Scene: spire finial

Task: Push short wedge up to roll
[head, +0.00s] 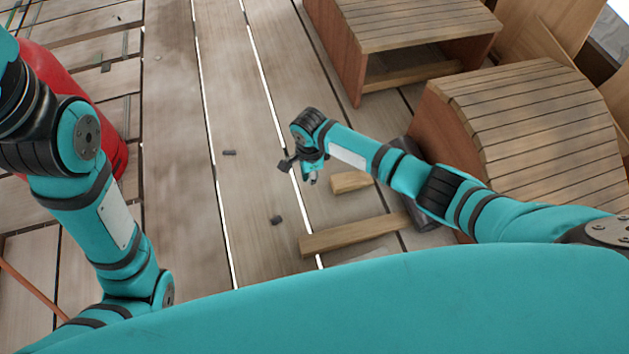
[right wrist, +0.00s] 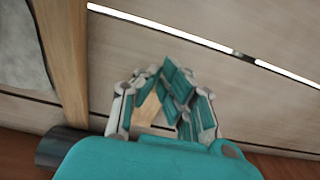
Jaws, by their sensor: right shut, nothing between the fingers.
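The short wedge (head: 350,182) is a small pale wooden block lying on the plank floor. The roll (head: 422,217) is a dark grey cylinder to the right of it, partly hidden under my right arm. A gap of floor shows between them in the head view. My right gripper (head: 310,176) is shut and empty, low down at the left of the short wedge; contact cannot be told. In the right wrist view, the shut fingers (right wrist: 176,88) partly cover the short wedge (right wrist: 151,108), and an end of the roll (right wrist: 56,148) shows at lower left. My left gripper is out of view.
A longer wooden piece (head: 350,236) lies in front of the short wedge, reaching toward the roll. Small dark bits (head: 276,220) lie on the floor. A slatted curved wooden structure (head: 540,125) stands at right, another (head: 410,30) behind. Floor at left of my right gripper is mostly clear.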

